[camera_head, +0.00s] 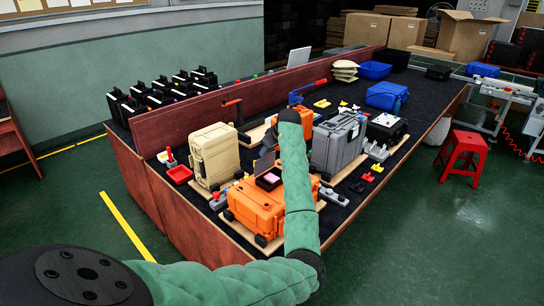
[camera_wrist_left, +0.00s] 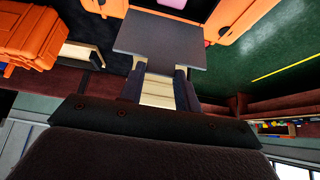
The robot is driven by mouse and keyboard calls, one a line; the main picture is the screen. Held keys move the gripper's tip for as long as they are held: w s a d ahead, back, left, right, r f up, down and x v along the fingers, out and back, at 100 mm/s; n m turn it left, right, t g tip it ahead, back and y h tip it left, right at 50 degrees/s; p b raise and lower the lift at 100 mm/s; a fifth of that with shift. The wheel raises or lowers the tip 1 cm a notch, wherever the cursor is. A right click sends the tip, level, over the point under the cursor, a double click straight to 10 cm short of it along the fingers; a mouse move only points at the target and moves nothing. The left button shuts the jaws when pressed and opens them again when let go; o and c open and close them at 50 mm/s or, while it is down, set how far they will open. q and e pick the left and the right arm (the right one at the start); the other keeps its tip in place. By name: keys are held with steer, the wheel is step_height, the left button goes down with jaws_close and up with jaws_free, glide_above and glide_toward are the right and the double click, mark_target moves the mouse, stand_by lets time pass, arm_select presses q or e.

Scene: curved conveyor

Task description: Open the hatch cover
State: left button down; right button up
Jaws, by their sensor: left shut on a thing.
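An orange case (camera_head: 250,210) lies on a light board at the near part of the table. A dark hatch cover (camera_head: 264,162) stands raised at the case top, beside an opening with a pink patch (camera_head: 269,179). In the left wrist view the cover is a flat grey plate (camera_wrist_left: 155,38) at the fingertips, with orange case parts (camera_wrist_left: 242,18) behind it. My left gripper (camera_wrist_left: 160,76) is shut on the cover's near edge. In the head view my green-sleeved left forearm hides part of the case's right side. My right gripper is not in view.
A beige case (camera_head: 213,155) stands left of the orange case, a grey case (camera_head: 338,143) to its right. A red tray (camera_head: 179,174) and small tools lie around. A wooden divider (camera_head: 200,120) runs behind. A red stool (camera_head: 464,152) stands on clear floor at right.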

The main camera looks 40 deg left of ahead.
arm_select(q)
steer(key=shift+a+r, duration=0.2)
steer(key=shift+a, duration=0.65)
steer(key=shift+w+a+b, duration=0.15)
steer(key=shift+a+b, duration=0.15)
steer(key=shift+a, duration=0.6)
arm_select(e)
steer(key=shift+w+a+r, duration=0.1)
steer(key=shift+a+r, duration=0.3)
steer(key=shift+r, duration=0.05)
arm_select(q)
steer(key=c, duration=1)
jaws_free()
steer(key=shift+f, duration=0.1)
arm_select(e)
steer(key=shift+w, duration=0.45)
arm_select(q)
steer(key=shift+d, duration=0.1)
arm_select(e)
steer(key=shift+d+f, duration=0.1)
